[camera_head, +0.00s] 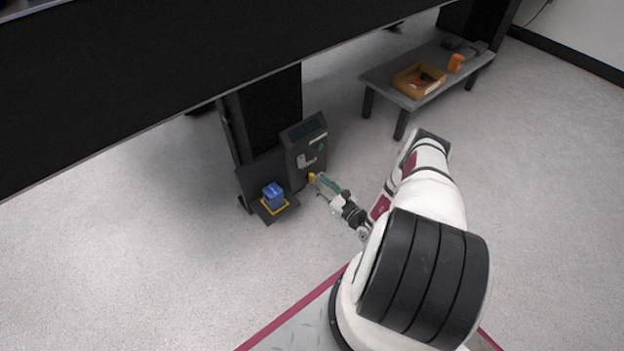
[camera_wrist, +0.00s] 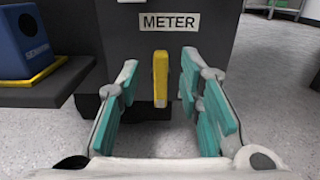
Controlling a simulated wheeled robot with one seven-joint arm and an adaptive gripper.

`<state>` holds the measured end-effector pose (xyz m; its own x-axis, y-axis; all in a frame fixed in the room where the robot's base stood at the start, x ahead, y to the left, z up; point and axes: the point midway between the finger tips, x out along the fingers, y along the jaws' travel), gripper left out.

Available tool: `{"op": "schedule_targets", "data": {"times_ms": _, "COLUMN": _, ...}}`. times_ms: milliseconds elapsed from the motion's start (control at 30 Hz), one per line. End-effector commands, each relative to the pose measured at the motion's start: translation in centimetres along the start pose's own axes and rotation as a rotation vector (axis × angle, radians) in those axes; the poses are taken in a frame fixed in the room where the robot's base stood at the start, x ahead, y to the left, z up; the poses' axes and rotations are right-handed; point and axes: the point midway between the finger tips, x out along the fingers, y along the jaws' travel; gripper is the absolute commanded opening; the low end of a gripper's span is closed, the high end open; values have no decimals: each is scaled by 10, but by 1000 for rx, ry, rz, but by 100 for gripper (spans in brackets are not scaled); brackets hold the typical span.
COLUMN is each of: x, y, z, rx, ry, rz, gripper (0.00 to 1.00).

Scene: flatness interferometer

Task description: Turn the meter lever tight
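The meter (camera_head: 305,150) is a dark upright box standing on the floor by a black column. In the wrist view its dark front (camera_wrist: 225,22) bears a white METER label (camera_wrist: 170,22). The yellow lever (camera_wrist: 160,78) hangs upright below the label; in the head view it is a small yellow spot (camera_head: 312,177) at my gripper's tip. My gripper (camera_wrist: 158,95) has teal finger pads, one on each side of the lever. The gripper is open and holds nothing.
A blue block (camera_head: 273,194), also in the wrist view (camera_wrist: 30,42), sits on a yellow-edged dark base left of the meter. A low grey table (camera_head: 385,76) with a wooden tray (camera_head: 402,88) and an orange item (camera_head: 455,63) stands behind right. A large black surface hangs overhead.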

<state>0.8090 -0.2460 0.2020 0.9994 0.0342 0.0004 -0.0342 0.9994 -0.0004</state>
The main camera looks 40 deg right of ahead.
Motion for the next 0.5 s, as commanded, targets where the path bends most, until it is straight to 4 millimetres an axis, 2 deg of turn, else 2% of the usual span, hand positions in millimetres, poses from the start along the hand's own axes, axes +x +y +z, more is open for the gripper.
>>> {"op": "schedule_targets", "data": {"times_ms": 100, "x": 21, "y": 1, "z": -2, "rx": 0, "ry": -1, "rz": 2, "gripper": 33}}
{"op": "schedule_targets", "data": {"times_ms": 200, "x": 34, "y": 0, "z": -1, "rx": -2, "ry": -1, "rz": 3, "gripper": 33}}
{"op": "schedule_targets", "data": {"times_ms": 500, "x": 49, "y": 0, "z": 0, "rx": 0, "ry": 0, "rz": 0, "gripper": 33}}
